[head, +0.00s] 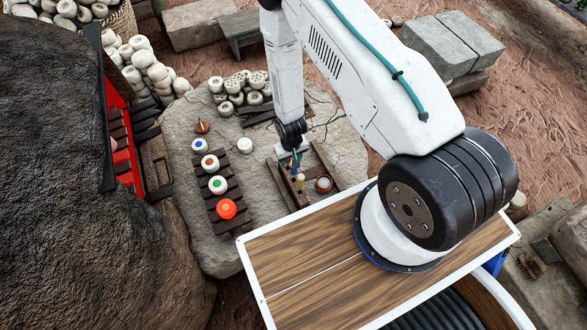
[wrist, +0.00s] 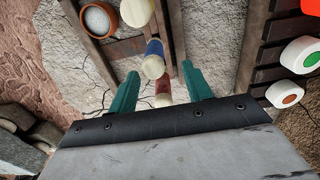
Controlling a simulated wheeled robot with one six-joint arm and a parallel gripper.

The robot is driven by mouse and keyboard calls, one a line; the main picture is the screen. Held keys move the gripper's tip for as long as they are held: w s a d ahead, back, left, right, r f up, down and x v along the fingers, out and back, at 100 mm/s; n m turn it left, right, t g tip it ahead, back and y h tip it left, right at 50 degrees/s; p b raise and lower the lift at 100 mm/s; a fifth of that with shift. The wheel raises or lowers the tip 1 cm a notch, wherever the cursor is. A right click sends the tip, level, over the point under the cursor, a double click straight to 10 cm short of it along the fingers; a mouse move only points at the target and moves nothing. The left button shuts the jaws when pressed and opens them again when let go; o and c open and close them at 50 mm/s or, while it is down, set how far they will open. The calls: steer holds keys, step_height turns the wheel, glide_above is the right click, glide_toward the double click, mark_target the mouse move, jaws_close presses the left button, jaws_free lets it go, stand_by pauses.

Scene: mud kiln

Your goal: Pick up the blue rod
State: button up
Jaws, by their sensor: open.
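The blue rod (wrist: 154,47) has a pale rounded end and shows in the wrist view just ahead of the gap between my fingertips. A red rod (wrist: 162,87), also with a pale end, shows closer, between the two teal fingers. My gripper (wrist: 160,72) is open, with a finger on either side of the red rod and no visible grip on either rod. In the head view my gripper (head: 292,158) is low over a dark wooden rack (head: 277,176) on the stone slab. There the arm's end partly hides the rods.
A small clay bowl (head: 323,185) with pale contents is beside the rods. To the left, a slatted rack (head: 229,191) holds several coloured-top pots. A pile of pale pots (head: 240,88) stands behind. The slab is bare between the racks.

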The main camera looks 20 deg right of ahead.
steer(key=f, duration=0.5)
steer(key=shift+s+d+f, duration=0.15)
steer(key=shift+d+f, duration=0.05)
steer(key=shift+d, duration=0.15)
steer(key=shift+c, duration=0.3)
jaws_close()
steer(key=shift+r, duration=0.1)
steer(key=shift+r, duration=4.95)
